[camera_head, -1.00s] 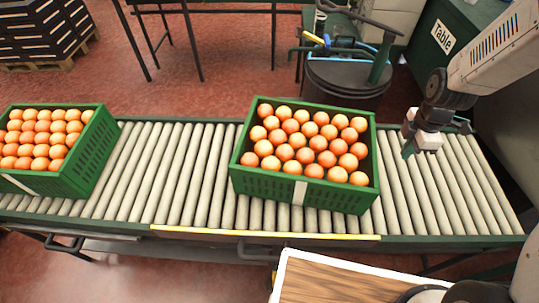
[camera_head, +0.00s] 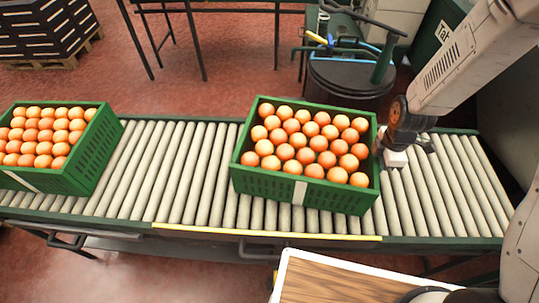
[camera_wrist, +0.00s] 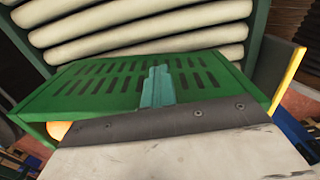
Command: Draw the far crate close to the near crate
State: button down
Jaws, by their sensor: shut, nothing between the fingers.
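Two green slotted crates full of oranges stand on the roller conveyor. One crate (camera_head: 99,148) is at the left, partly cut off by the picture edge. The other crate (camera_head: 270,188) is at the centre, with bare rollers between the two. My gripper (camera_head: 394,158) is at the right end of the centre crate, low beside its wall. In the wrist view my shut teal fingers (camera_wrist: 157,88) lie in front of a slotted green crate wall (camera_wrist: 100,85), with nothing between them. I cannot tell whether they touch it. The head view hides the fingertips.
The roller conveyor (camera_head: 175,170) has bare rollers between the crates and right of the centre crate. A dark drum (camera_head: 350,85) stands behind it. A wood-topped surface (camera_head: 340,280) is in front. Dark stacked crates (camera_head: 40,30) stand at the back left.

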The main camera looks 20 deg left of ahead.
aim_at(248, 156)
jog(key=s+a, duration=0.2)
jog(key=a, duration=1.1)
jog(key=s+a, duration=0.3)
jog(key=a, duration=1)
jog(key=s+a, duration=0.3)
jog(key=a, duration=1)
jog(key=shift+a, duration=0.3)
jog(key=shift+w+d, duration=0.1)
jog(key=shift+d, duration=0.05)
jog(key=shift+w+d+r, duration=0.1)
jog(key=shift+w+d, duration=0.05)
jog(key=shift+d, duration=0.4)
jog(key=shift+w+d, duration=0.1)
jog(key=shift+d, duration=0.45)
notch_tip(248, 156, up, 12)
jog(key=shift+d, duration=0.1)
